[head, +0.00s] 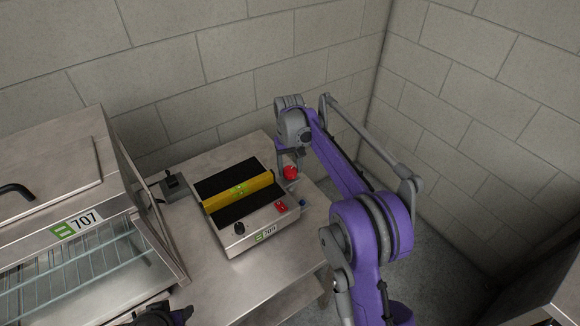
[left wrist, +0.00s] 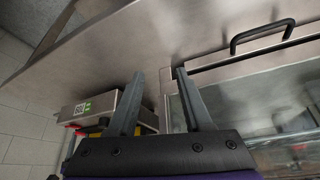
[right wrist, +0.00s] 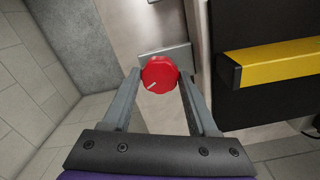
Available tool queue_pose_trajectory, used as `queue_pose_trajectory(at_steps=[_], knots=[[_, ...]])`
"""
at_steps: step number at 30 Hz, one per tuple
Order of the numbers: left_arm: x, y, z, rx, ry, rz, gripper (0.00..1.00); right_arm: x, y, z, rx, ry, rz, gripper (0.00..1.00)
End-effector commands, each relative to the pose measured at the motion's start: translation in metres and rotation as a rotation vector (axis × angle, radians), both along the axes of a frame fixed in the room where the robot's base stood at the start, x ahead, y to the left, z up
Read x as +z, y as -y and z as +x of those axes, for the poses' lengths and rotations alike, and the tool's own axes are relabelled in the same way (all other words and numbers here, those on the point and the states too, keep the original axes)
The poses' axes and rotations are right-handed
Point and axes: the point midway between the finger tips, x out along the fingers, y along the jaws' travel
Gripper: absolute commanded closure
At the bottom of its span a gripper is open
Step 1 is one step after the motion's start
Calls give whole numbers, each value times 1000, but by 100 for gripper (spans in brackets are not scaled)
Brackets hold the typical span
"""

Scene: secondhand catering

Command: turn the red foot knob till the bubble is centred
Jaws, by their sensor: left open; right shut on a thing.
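The red foot knob (right wrist: 160,74) is a round red disc with a white pointer line, which points to the lower left in the right wrist view. My right gripper (right wrist: 159,82) is shut on it, one finger on each side. In the head view the knob (head: 290,173) shows under the right gripper (head: 289,165), at the right side of the appliance (head: 236,240). A yellow level (head: 240,192) lies across the black plates; its small green vial shows, but the bubble is too small to read. My left gripper (left wrist: 152,85) is open and empty.
A steel cabinet (head: 60,190) with a glass front and wire racks stands at the left. Block walls close off the back and right. The table's front right is clear.

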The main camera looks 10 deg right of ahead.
Motion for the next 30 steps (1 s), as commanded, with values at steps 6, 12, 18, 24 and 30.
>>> queue_pose_trajectory(at_steps=[6, 12, 18, 24, 30], knots=[[3, 0, 1, 0, 1, 0, 50, 2, 0, 1, 204, 1, -1, 96], [4, 0, 1, 0, 2, 0, 50, 3, 0, 1, 377, 0, -2, 96], [5, 0, 1, 0, 2, 0, 50, 3, 0, 1, 512, 0, -3, 96], [5, 0, 1, 0, 3, 0, 50, 3, 0, 1, 599, -1, -3, 96], [5, 0, 1, 0, 3, 0, 50, 3, 0, 1, 641, -1, -4, 96]])
